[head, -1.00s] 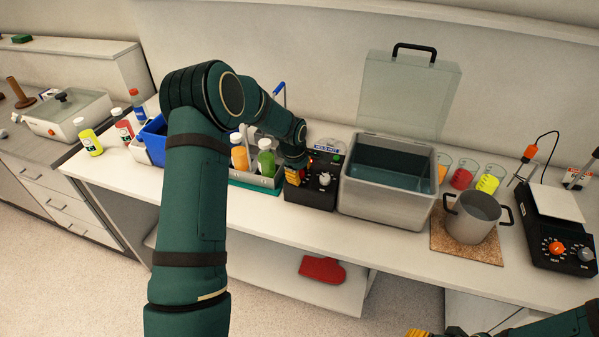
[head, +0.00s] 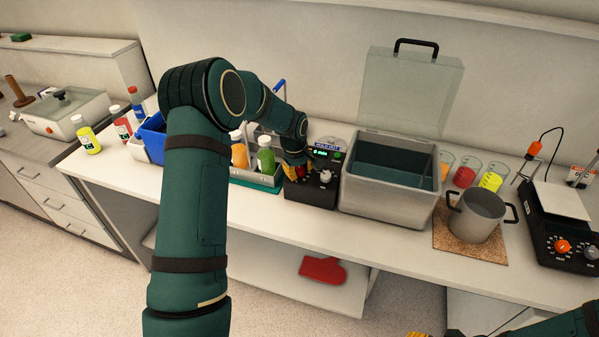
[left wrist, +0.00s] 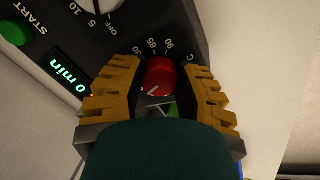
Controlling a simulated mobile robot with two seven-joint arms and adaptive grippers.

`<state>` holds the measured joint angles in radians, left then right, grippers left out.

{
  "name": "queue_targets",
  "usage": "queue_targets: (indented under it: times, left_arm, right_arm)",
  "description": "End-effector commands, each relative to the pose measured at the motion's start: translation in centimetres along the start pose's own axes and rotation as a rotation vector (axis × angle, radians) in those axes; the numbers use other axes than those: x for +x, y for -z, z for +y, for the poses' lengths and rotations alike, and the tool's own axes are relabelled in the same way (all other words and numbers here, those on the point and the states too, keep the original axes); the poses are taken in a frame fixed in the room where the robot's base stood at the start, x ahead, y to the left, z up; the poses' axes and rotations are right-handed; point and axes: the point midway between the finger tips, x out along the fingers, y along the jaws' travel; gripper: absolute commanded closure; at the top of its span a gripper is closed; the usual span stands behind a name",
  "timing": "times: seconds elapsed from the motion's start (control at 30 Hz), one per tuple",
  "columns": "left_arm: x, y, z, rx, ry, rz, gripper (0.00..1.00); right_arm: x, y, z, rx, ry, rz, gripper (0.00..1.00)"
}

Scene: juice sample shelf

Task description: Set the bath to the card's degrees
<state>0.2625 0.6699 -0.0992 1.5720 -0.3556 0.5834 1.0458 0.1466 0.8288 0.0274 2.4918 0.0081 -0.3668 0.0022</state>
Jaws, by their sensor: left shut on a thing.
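The water bath (head: 390,205) stands open with water inside, its clear lid raised. Its black control box (head: 318,192) is on its left. My left gripper (head: 297,170) is down at the box. In the left wrist view its yellow fingers (left wrist: 160,85) are shut on the red temperature knob (left wrist: 160,74), one on each side. The scale around the knob shows 85 and 90; the pointer's exact reading is unclear. The display (left wrist: 68,78) reads 0 min. My right gripper (head: 417,334) barely shows.
A white timer dial (left wrist: 100,3) and green start button (left wrist: 14,33) are beside the knob. Bottles (head: 266,158) in a rack stand left of the box. A steel pot (head: 477,217) on a cork mat and a hotplate (head: 560,225) are right of the bath.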

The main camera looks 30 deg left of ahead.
Motion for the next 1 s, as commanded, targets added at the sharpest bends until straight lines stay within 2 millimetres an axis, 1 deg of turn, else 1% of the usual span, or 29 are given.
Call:
queue_targets:
  times: [0.03, 0.4, 1.0]
  left_arm:
    - [0.2, -0.1, -0.1, 0.043, 0.004, -0.002, 1.0]
    - [0.2, -0.1, -0.1, 0.395, 0.022, -0.003, 1.0]
    - [0.2, -0.1, -0.3, 0.965, 0.053, -0.006, 1.0]
  right_arm:
    - [0.4, 0.0, 0.1, 0.0, -0.001, 0.0, 0.53]
    - [1.6, -0.2, 0.5, 0.0, -0.003, 0.0, 0.53]
    - [2.7, -0.3, 0.9, 0.0, -0.006, 0.0, 0.53]
